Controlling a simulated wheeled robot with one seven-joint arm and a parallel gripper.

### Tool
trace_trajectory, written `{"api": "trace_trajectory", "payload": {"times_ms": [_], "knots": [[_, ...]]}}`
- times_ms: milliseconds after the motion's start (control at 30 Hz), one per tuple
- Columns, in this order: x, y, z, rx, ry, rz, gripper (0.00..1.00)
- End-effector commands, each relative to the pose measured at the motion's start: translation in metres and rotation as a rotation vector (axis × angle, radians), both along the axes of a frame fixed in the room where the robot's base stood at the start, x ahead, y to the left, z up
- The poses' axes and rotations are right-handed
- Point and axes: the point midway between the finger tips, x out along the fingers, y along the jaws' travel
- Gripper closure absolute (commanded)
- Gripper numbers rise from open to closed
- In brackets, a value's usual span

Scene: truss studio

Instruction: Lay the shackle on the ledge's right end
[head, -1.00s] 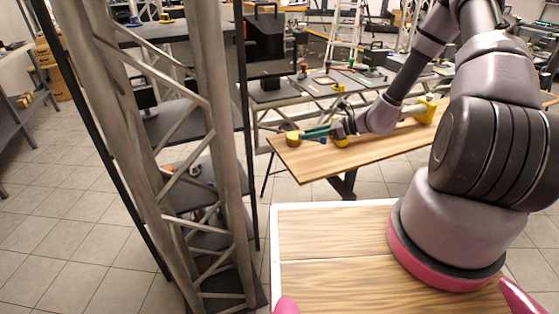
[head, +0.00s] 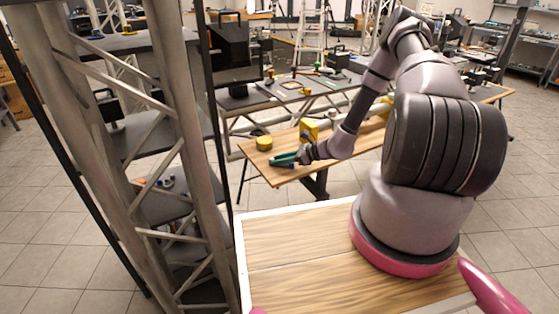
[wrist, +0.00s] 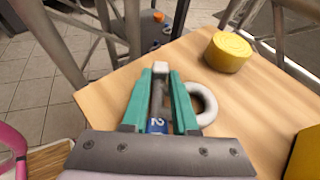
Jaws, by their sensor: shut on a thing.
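My gripper (head: 283,159) has teal fingers and is over the near left part of the wooden table (head: 285,178). In the wrist view the fingers (wrist: 160,92) are closed around a narrow grey piece with a blue part marked "2". A pale grey ring (wrist: 206,101), which looks like the shackle's bow, shows beside the right finger and is partly hidden by it. I cannot tell whether it touches the table. No ledge can be told apart for certain; dark shelves (head: 178,197) stand in the truss at left.
A yellow roll (head: 264,143) is on the table just beyond my gripper; it also shows in the wrist view (wrist: 228,52). A yellow block (head: 310,130) stands right of it. The truss tower (head: 165,130) stands at left. A tool table (head: 290,92) is behind.

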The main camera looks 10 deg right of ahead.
Motion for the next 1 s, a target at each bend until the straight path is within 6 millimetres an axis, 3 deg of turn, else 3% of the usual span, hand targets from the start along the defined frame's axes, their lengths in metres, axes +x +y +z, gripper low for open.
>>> {"api": "trace_trajectory", "payload": {"times_ms": [200,233,300,667,1000], "knots": [[0.000,0.000,-0.003,0.000,0.000,0.001,1.00],[0.000,0.000,-0.003,0.000,0.000,0.000,0.65],[0.000,0.000,-0.002,0.000,0.000,0.000,0.43],[0.000,-0.001,0.001,0.000,0.000,0.000,0.43],[-0.027,-0.053,0.027,-0.001,0.000,-0.002,0.43]]}}
